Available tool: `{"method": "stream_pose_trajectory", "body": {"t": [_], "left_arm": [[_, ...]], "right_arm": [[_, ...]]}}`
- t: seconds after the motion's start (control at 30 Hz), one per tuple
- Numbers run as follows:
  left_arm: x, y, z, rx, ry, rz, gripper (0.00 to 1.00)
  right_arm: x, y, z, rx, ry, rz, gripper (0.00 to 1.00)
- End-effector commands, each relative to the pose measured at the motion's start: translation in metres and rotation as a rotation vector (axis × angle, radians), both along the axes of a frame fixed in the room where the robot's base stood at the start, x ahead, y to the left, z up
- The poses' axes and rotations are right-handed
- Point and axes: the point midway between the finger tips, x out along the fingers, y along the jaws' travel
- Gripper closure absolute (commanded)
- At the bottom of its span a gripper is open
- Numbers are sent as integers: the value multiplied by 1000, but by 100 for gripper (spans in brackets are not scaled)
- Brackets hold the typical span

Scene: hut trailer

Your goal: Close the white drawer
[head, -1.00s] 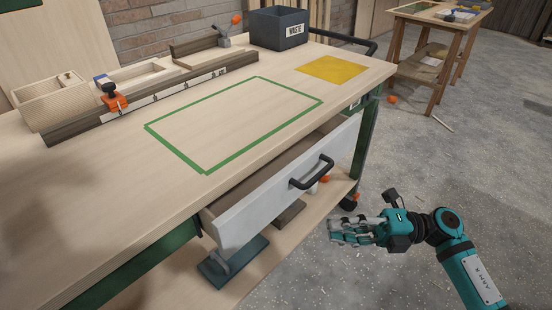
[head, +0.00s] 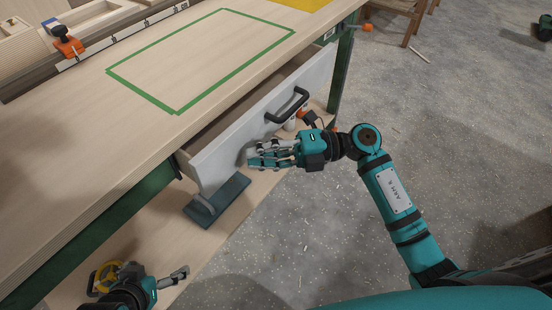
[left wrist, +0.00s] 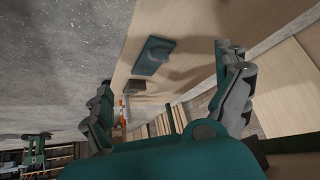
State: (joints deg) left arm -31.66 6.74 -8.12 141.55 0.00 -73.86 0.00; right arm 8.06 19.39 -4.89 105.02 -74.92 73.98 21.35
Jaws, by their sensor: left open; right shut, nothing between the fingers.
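The white drawer (head: 222,152) is open, pulled out from under the workbench top, and a strip of its inside shows behind the front panel. Its black handle (head: 288,105) is on the right part of the front. My right gripper (head: 252,157) is shut and empty, close in front of the drawer's front panel, below and left of the handle; I cannot tell if it touches. My left gripper (head: 172,280) is open and empty at the bottom left, low beside the bench. In the left wrist view its fingers (left wrist: 165,68) are spread apart with nothing held.
The workbench top (head: 100,130) carries a green taped rectangle and wooden fixtures. A blue hand float (head: 216,202) lies on the lower shelf under the drawer, and also shows in the left wrist view (left wrist: 153,57). A yellow round item (head: 106,277) is near my left gripper.

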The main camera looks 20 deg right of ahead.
Motion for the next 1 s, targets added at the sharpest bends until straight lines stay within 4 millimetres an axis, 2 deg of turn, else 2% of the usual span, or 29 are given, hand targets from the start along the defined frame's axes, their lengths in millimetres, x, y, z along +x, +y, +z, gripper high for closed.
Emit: {"method": "stream_pose_trajectory", "body": {"t": [0.43,0.63,0.8,1.0], "left_arm": [[4,-1,2,-4,-20,-1,0],[-12,4,-4,13,61,6,0],[-17,6,-6,20,89,8,0],[-18,6,-7,20,94,8,0]], "right_arm": [[5,4,0,0,1,0,100],[32,24,2,1,0,2,100],[52,40,1,0,-1,0,100],[56,43,1,2,-1,-4,100]]}}
